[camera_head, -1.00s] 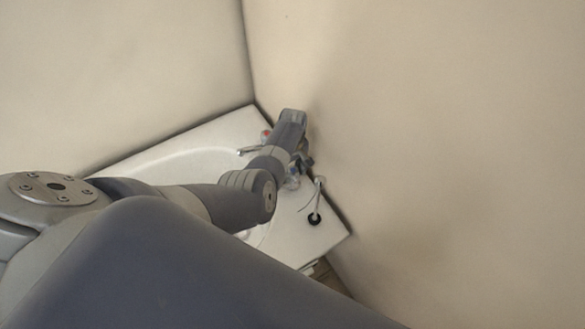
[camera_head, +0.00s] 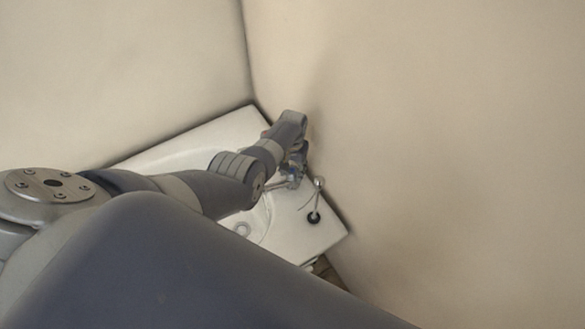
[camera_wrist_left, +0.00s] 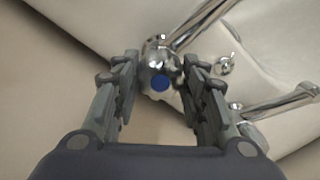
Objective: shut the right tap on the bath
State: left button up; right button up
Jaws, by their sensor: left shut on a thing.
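The right tap is chrome, with a blue dot on its rounded knob (camera_wrist_left: 158,50) and a long spout (camera_wrist_left: 195,25) running up and right in the left wrist view. My left gripper (camera_wrist_left: 161,72) is shut on this knob, with one finger on each side. In the head view my left gripper (camera_head: 298,163) is at the bath's wall-side edge, partly hidden by its own wrist. The right tap's spout (camera_head: 276,187) reaches left over the white bath (camera_head: 318,240). My right gripper is not seen.
A chrome bar (camera_wrist_left: 280,104) lies right in the wrist view. A wall (camera_head: 440,150) is close on the right.

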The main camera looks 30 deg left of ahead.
aim_at(293, 170)
pick_arm(q)
jog(key=m, duration=0.4)
jog(key=shift+s+m, duration=0.1)
jog(key=shift+m, duration=0.2)
jog(key=shift+d+m, duration=0.1)
jog(key=shift+m, duration=2.1)
jog(key=o, duration=1.1)
jog(key=shift+r, duration=0.1)
jog(key=shift+r, duration=5.85)
